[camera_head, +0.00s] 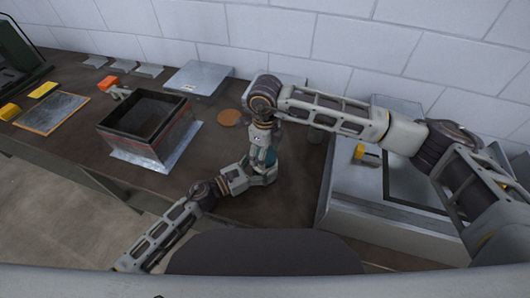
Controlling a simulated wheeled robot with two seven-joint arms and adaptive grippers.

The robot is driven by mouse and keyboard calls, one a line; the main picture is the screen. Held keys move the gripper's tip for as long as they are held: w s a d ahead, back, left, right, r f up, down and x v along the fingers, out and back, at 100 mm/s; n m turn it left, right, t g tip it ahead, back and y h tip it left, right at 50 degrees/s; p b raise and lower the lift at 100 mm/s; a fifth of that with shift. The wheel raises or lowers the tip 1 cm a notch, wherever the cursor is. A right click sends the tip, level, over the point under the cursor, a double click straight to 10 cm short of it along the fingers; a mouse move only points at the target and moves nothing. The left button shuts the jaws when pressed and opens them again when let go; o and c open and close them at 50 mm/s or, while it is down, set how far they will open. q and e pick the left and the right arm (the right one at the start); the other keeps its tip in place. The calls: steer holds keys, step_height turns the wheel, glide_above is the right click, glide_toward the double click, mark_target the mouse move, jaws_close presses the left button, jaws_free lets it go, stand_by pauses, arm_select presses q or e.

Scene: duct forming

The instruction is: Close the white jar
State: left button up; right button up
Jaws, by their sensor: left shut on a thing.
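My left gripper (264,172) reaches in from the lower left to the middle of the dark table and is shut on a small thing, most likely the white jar. Little of that thing shows between the two grippers, only a small teal-blue patch (269,157), and I cannot tell if this is its lid or body. My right gripper (262,145) points down from above, right over the left one, close to or touching the same thing. Its fingers are too small and overlapped to read. I cannot tell whether a lid sits on the jar.
A round brown disc (229,117) lies behind the grippers. An open dark box (146,122) stands left on a metal sheet. A grey scale-like plate (199,78) is behind. A large grey metal unit (350,197) stands right, under my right arm. Table around the disc is clear.

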steer(key=shift+o, duration=1)
step_height(320, 180, up, 12)
stand_by(0.4)
arm_select(q)
steer(key=o, duration=2.1)
steer(key=shift+c, duration=0.2)
steer(key=shift+s+a, duration=0.1)
steer(key=shift+a, duration=0.05)
steer(key=shift+v, duration=5.85)
